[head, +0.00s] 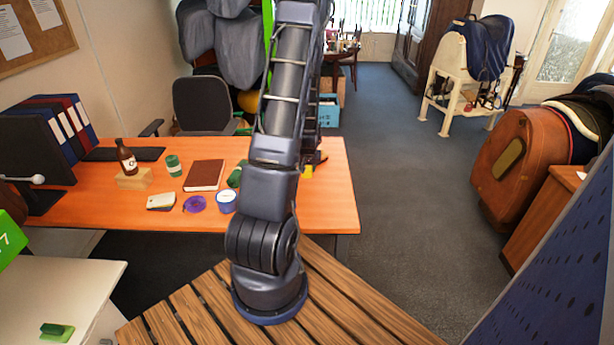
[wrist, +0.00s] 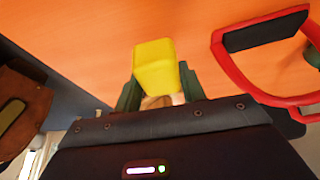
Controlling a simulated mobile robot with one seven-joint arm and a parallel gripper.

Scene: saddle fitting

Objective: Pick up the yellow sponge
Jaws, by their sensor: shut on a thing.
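The yellow sponge (wrist: 155,62) is a small block between the two dark green fingers of my gripper (wrist: 160,88) in the wrist view. The fingers are shut on its sides, and its far part sticks out beyond them. The orange desk top lies behind it; I cannot tell whether the sponge touches the desk. In the head view a small yellow patch of the sponge (head: 307,172) shows beside my arm, over the right part of the desk. My arm hides most of the gripper there.
The orange desk (head: 330,205) holds a brown bottle (head: 126,158) on a block, a brown book (head: 204,175), a green-and-white cup (head: 174,165), a purple ring (head: 195,204) and a white-and-blue tub (head: 226,201). A red-framed object (wrist: 262,35) is close right of the gripper.

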